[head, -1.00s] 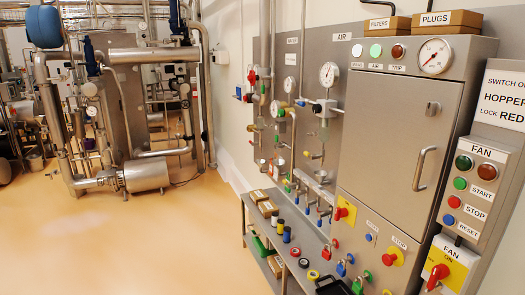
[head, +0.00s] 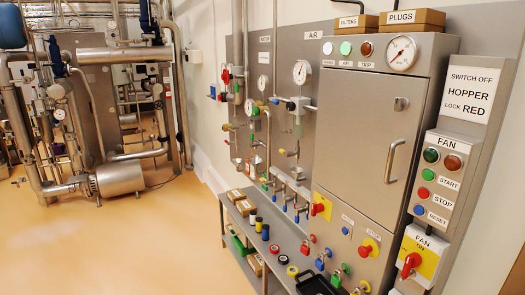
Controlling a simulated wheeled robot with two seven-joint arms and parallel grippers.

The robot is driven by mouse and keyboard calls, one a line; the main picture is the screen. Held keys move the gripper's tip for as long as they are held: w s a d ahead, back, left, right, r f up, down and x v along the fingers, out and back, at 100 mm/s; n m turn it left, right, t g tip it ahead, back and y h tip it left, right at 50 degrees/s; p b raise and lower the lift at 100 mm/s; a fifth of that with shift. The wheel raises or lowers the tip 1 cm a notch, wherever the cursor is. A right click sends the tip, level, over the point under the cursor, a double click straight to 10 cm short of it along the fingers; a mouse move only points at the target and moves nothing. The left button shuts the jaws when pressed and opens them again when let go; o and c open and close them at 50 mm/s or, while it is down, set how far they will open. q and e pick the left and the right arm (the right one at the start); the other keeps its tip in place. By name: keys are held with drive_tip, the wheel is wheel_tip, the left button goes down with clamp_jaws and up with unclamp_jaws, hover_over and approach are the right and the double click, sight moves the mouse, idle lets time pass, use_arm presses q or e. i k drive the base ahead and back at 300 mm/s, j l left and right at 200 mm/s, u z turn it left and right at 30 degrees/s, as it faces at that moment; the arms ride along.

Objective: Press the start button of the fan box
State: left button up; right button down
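The fan box (head: 460,150) is a grey upright panel at the right of the head view, labelled FAN. Two round lamps, one green (head: 431,155) and one red (head: 452,162), sit at its top. Below them is the green start button (head: 428,174), beside the START label. Under it are the red stop button (head: 423,192) and the blue reset button (head: 419,210). Nothing covers the start button. Neither of my grippers is in view.
A FAN ON switch (head: 412,264) with a red handle on yellow is below the fan box. A steel cabinet (head: 360,135) stands to its left. A low shelf (head: 250,232) with padlocks and tape rolls juts out along the wall.

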sight(428, 175)
drive_tip(key=z, duration=1.3)
